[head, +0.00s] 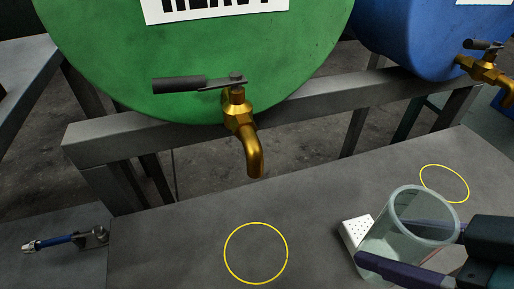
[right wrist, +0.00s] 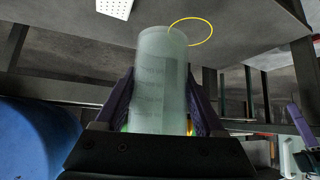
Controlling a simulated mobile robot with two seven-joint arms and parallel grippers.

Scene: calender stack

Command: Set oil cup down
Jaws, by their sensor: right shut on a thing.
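The oil cup (head: 405,225) is a clear, greenish glass cylinder at the lower right of the head view. My right gripper (head: 408,240) is shut on it, one finger on each side. The right wrist view shows the cup (right wrist: 160,85) between the purple fingers of the right gripper (right wrist: 163,105). The cup is a little tilted in the head view. I cannot tell whether its base touches the grey table (head: 190,245). Two yellow rings are marked on the table: one at the front middle (head: 256,281) and one at the right (head: 445,183). My left gripper is not in view.
A green drum (head: 180,65) with a brass tap (head: 253,150) stands behind the front ring. A blue drum (head: 405,40) with a brass tap (head: 484,70) is at the right. A white perforated block (head: 355,233) lies beside the cup. A blue-handled tool (head: 60,241) lies at the left.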

